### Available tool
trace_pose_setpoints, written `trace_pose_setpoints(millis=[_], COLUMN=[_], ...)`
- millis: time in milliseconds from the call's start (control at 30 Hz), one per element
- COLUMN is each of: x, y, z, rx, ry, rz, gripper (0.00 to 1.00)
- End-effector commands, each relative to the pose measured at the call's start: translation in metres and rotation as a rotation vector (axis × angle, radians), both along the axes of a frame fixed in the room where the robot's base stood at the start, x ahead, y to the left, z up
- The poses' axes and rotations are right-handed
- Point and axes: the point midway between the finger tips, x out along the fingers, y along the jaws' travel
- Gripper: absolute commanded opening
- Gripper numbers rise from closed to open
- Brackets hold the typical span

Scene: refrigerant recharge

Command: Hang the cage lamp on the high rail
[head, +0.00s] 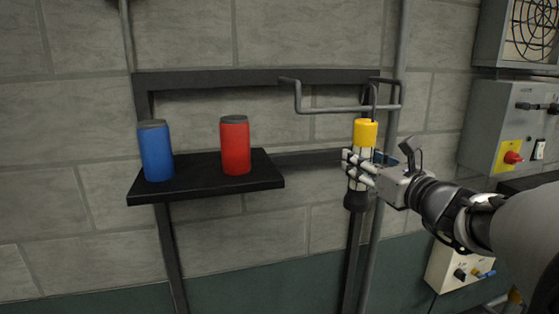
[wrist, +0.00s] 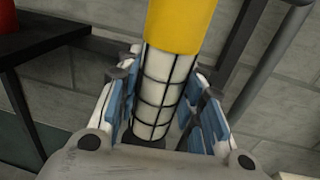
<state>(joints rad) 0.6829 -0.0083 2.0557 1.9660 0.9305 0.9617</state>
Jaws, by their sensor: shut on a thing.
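The cage lamp (head: 366,134) has a yellow top, a white caged body and a dark base. It is upright, with a thin dark hook at its top. My gripper (head: 358,170) is shut on its caged body, from the right. In the wrist view the lamp (wrist: 160,85) stands between the two blue-padded fingers of my gripper (wrist: 165,120). The high rail (head: 340,109) is a grey bent bar in front of the wall frame. The lamp's hook is at the rail's right part; whether it rests on the rail I cannot tell.
A black shelf (head: 210,181) at left bears a blue can (head: 156,150) and a red can (head: 235,145). A vertical pipe (head: 388,140) runs behind the lamp. Grey control boxes (head: 505,130) are on the wall at right. The space below the rail's left part is free.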

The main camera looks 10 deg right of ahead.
Motion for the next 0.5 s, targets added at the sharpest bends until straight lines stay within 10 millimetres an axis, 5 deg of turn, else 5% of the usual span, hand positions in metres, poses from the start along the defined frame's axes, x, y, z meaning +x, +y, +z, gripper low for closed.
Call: trace_pose_setpoints(millis=[500], x=[0.041], y=[0.013], z=[0.001], rx=[0.000], ry=[-0.002], rz=[0.003], gripper=[0.02])
